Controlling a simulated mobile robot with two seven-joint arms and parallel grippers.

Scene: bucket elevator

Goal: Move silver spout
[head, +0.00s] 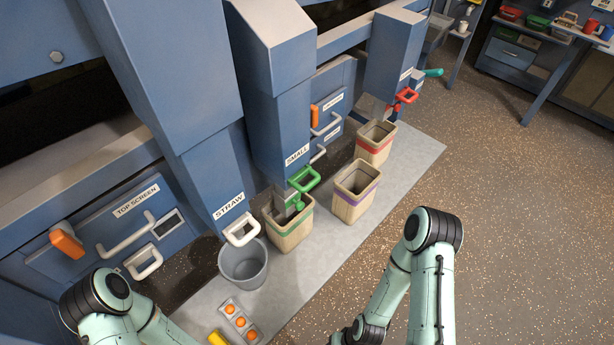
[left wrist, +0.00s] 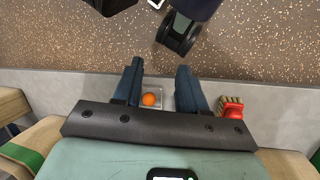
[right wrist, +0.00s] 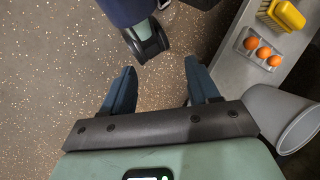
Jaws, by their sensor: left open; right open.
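Silver-grey metal spout pieces show in the head view. One (head: 283,197) is at the foot of the SMALL chute (head: 282,140), beside a green handle (head: 303,179) and over the green-striped bucket (head: 290,232). Another (head: 371,107) is near the red handle (head: 406,96), above the red-striped bucket (head: 374,146). I cannot tell which one the task names. My left gripper (left wrist: 159,66) is open and empty in the left wrist view. My right gripper (right wrist: 160,66) is open and empty above the speckled floor in the right wrist view. Neither gripper's fingers show in the head view.
A grey bucket (head: 243,269) stands below the STRAW chute (head: 205,165) and its white handle (head: 241,231). A purple-striped bucket (head: 354,194) stands nearby. A tray of orange round things (head: 239,321) and a yellow item (head: 217,338) lie at the front. Floor at right is clear.

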